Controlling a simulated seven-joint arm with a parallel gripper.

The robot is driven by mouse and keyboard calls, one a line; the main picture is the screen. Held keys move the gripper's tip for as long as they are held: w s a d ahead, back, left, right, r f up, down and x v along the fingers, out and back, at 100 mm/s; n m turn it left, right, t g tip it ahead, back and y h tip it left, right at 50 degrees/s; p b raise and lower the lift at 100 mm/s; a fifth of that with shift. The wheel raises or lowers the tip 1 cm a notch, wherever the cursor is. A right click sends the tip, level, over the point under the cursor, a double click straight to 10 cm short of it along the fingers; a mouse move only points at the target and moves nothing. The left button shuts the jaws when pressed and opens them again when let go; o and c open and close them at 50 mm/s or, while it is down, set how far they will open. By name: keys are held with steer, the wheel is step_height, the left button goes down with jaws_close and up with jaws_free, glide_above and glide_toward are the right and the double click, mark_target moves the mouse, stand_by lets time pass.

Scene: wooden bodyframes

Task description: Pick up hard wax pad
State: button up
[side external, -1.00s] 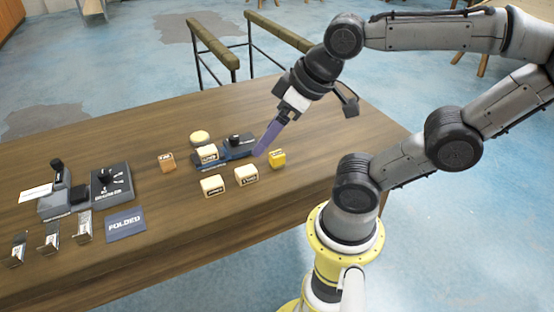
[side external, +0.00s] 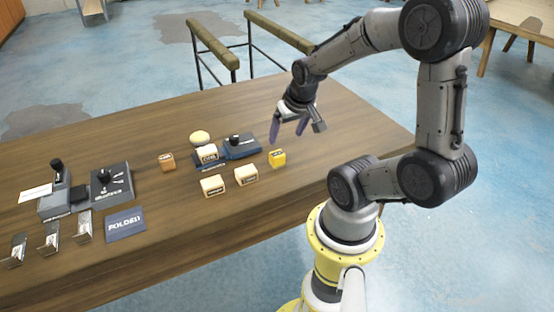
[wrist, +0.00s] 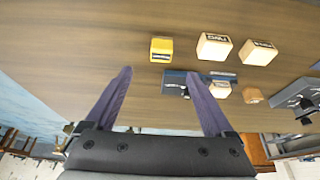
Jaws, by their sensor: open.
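Several small blocks lie on the wooden table: a yellow block (side external: 277,158), cream blocks (side external: 213,186) and (side external: 246,175), a cream block (side external: 207,153) on a dark blue mat, and a brown block (side external: 167,161). Their labels are too small to read surely, so I cannot tell which is the hard wax pad. My gripper (side external: 289,133) is open and empty above the table, up and slightly right of the yellow block. In the wrist view the gripper (wrist: 157,73) points its purple fingers toward the yellow block (wrist: 161,49) and the blue station (wrist: 178,83).
The blue station (side external: 242,150) with a black knob stands behind the blocks. A pale round piece (side external: 200,137) lies near it. A grey knob box (side external: 110,185), a "FOLDED" plate (side external: 125,223) and metal brackets (side external: 48,238) are at left. The table's right part is clear.

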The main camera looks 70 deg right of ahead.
mark_target(277, 153)
steer(key=x, duration=0.7)
steer(key=shift+f, duration=0.15)
steer(key=shift+w+x, duration=0.15)
steer(key=shift+x, duration=1.15)
steer(key=shift+w+x, duration=0.15)
steer(key=shift+x, duration=1.2)
steer(key=shift+d, duration=0.1)
jaws_close()
steer(key=shift+r, duration=0.25)
steer(key=shift+r, duration=0.45)
step_height(277, 153, up, 3)
steer(key=shift+s+f, duration=0.1)
steer(key=s+a+r, duration=0.9)
steer(key=s, duration=0.1)
steer(key=shift+a, duration=0.35)
